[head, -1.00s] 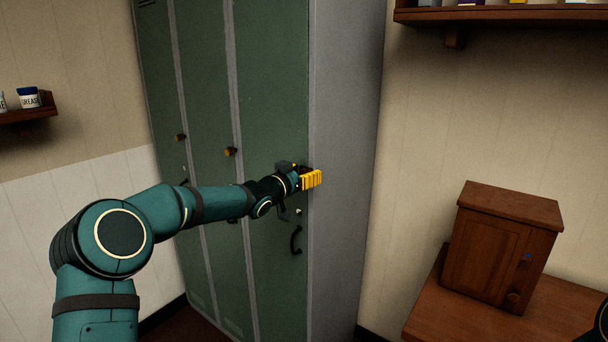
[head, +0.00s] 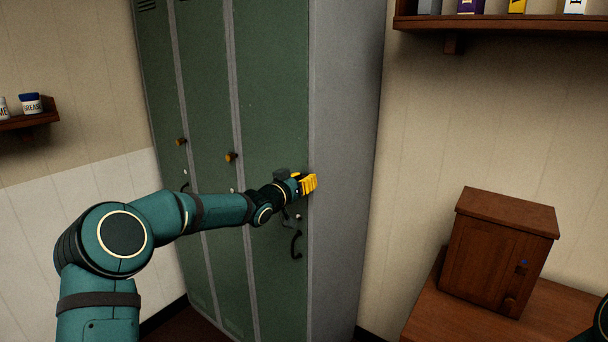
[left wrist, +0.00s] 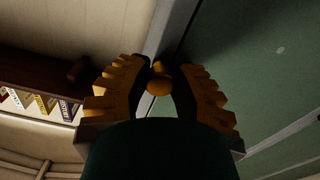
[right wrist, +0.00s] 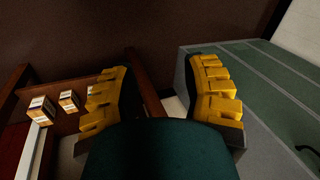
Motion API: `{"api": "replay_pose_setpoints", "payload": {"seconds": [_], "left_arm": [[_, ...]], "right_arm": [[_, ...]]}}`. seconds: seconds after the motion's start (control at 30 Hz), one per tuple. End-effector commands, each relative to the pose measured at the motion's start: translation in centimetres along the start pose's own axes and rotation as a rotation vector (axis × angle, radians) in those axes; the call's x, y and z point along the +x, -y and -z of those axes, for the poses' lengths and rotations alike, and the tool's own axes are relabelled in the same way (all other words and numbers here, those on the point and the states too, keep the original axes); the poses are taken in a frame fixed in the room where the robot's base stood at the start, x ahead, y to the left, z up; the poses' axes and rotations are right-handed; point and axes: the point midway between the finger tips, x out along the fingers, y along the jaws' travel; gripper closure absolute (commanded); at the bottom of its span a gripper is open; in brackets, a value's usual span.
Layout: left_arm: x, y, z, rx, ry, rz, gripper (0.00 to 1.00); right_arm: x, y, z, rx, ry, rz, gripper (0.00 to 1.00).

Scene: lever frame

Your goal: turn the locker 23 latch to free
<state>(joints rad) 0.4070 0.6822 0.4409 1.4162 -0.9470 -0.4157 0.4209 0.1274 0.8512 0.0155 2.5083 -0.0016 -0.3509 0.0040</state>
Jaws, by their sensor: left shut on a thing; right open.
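The green locker bank (head: 275,100) stands in the middle of the head view. My left gripper (head: 307,183) is at the right edge of its rightmost door, above a dark curved handle (head: 296,245). In the left wrist view it is shut on a small brass latch knob (left wrist: 159,86), whose rounded end shows between the fingers. In the head view the gripper hides this latch. No locker number is readable. My right gripper (right wrist: 160,95) is open and empty in the right wrist view, away from the locker doors.
Two other doors carry brass latches (head: 231,157) (head: 181,142). A small wooden cabinet (head: 497,250) stands on a wooden table (head: 430,320) at the right. A wall shelf (head: 500,42) holding boxes is above it. A small shelf (head: 30,120) with jars is at far left.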

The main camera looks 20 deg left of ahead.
Motion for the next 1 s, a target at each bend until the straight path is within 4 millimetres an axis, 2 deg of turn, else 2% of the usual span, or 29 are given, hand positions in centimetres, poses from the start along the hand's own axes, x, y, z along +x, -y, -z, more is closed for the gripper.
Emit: {"api": "replay_pose_setpoints", "payload": {"seconds": [0.03,0.1,0.4,0.7,1.0], "left_arm": [[0.0,0.0,0.3,-0.039,0.005,0.001,1.0],[0.0,0.0,0.3,-0.103,0.005,0.002,1.0],[0.0,0.0,0.2,-0.388,0.003,0.001,1.0],[0.0,0.1,0.0,-0.674,0.002,0.002,1.0],[-0.1,0.1,-0.2,-0.957,0.0,0.001,1.0]], "right_arm": [[-1.1,0.4,0.0,0.0,0.003,0.0,0.53],[-2.0,0.8,-0.1,0.001,0.007,0.0,0.53],[-4.6,1.7,1.0,0.009,-0.017,-0.002,0.53],[-5.9,2.2,1.8,0.014,-0.034,-0.004,0.53],[-6.0,2.2,1.9,0.014,-0.037,-0.004,0.53]]}}
